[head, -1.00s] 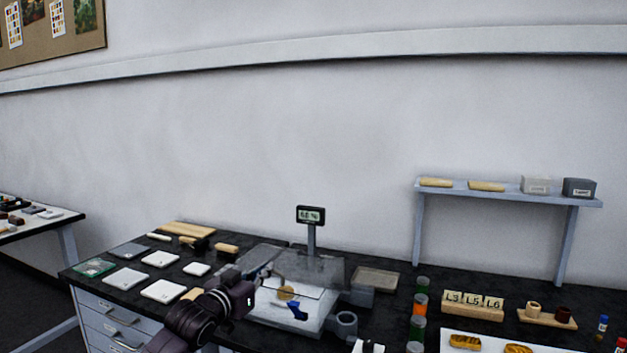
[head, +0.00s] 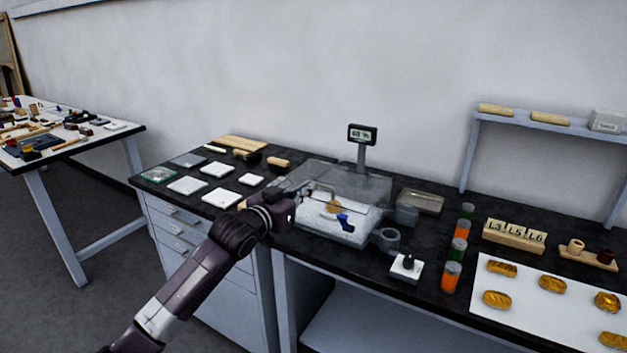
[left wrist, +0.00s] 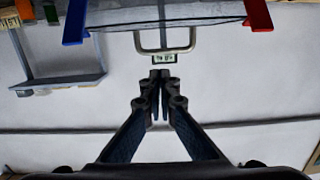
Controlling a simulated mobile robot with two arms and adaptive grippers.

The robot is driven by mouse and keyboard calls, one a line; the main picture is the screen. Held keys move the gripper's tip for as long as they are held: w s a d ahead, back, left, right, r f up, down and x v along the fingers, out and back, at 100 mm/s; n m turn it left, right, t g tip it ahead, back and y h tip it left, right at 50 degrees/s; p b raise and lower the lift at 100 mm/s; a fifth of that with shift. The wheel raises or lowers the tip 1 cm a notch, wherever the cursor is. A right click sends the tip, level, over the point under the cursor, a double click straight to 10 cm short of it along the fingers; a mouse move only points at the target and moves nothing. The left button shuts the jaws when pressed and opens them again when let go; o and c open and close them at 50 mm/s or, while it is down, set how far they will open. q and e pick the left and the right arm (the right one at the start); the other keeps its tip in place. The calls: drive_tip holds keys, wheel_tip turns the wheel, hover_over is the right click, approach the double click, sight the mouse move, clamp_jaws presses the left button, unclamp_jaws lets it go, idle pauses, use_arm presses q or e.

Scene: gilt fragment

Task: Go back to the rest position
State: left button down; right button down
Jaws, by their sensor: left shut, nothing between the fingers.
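My left arm comes in from the bottom left in the head view. Its gripper (head: 298,192) is at the left side of a clear-lidded chamber (head: 352,181) on the black bench. In the left wrist view the two fingers (left wrist: 160,75) are together, with nothing between them. I cannot tell from the head view whether the gripper touches the chamber. A gold piece (head: 333,206) and a blue part (head: 345,222) show at the chamber. My right gripper is not in view.
A small display (head: 362,134) stands on a post behind the chamber. White tiles (head: 187,186) lie to the left. Jars (head: 459,250), a labelled block (head: 514,236) and a white sheet with gold pieces (head: 530,310) are to the right. A shelf (head: 560,122) stands at the back right.

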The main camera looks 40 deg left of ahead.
use_arm(q)
drive_tip(key=shift+s+d+f+b, duration=0.15)
drive_tip(key=shift+s+f, duration=0.25)
drive_tip(key=shift+s, duration=0.25)
drive_tip(key=shift+s+a+f+b, duration=0.1)
drive_tip(key=shift+s+f, duration=0.3)
drive_tip(key=shift+s, duration=0.3)
drive_tip(key=shift+s+d+f+b, duration=0.15)
drive_tip(key=shift+s+f, duration=0.25)
drive_tip(key=shift+s, duration=0.25)
